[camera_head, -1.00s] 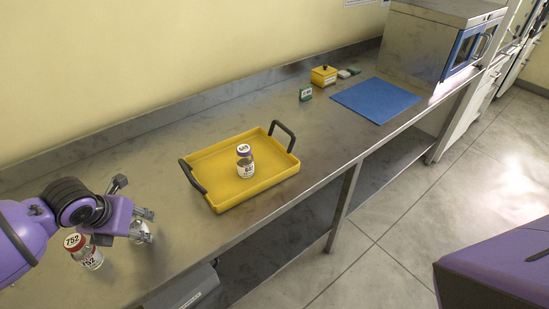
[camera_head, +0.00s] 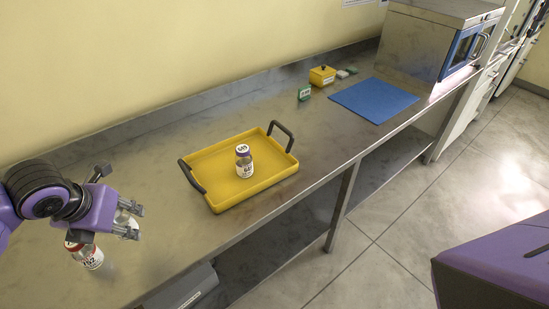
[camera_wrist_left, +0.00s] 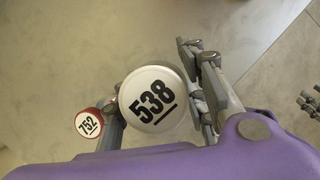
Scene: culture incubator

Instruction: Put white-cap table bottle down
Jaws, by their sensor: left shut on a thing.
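The white-cap bottle (camera_head: 126,226) is at the left of the bench in the head view, mostly hidden by my left gripper (camera_head: 135,221). My left gripper is shut on it. In the left wrist view its white cap (camera_wrist_left: 152,98) reads 538 and lies between the fingers. I cannot tell whether the bottle's base touches the bench. My right gripper is not in view.
A red-cap bottle (camera_head: 90,258) marked 752 stands close beside my left gripper. A yellow tray (camera_head: 222,203) with a purple-cap bottle (camera_head: 244,164) is to the right. A blue mat (camera_head: 374,100) lies farther back. The bench behind my gripper is clear.

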